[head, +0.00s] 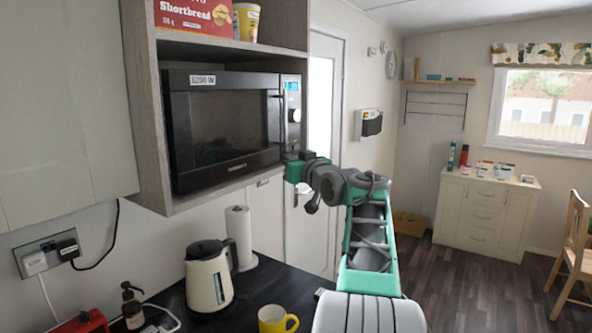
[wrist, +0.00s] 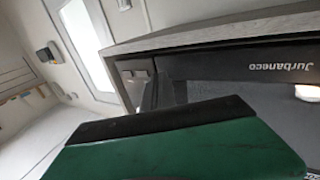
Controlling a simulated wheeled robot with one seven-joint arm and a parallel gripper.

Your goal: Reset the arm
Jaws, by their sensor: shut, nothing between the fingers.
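My arm reaches forward from the bottom of the head view, and my gripper (head: 296,172) is at its far end, by the lower right corner of the black microwave (head: 235,125). From this angle I cannot tell whether it touches the microwave. In the wrist view the green and black body of my gripper (wrist: 175,140) fills the lower part. The gripper is shut with nothing in it; the fingertips are hard to make out. The microwave door is closed. Its dark front also shows close by in the wrist view (wrist: 215,72).
The microwave stands in an open wooden cabinet (head: 147,110). Below are a cream kettle (head: 209,275), a paper towel roll (head: 240,238) and a yellow mug (head: 276,320) on a dark counter. A white door (head: 312,215) is behind my gripper. Open floor lies to the right, before a drawer chest (head: 483,215).

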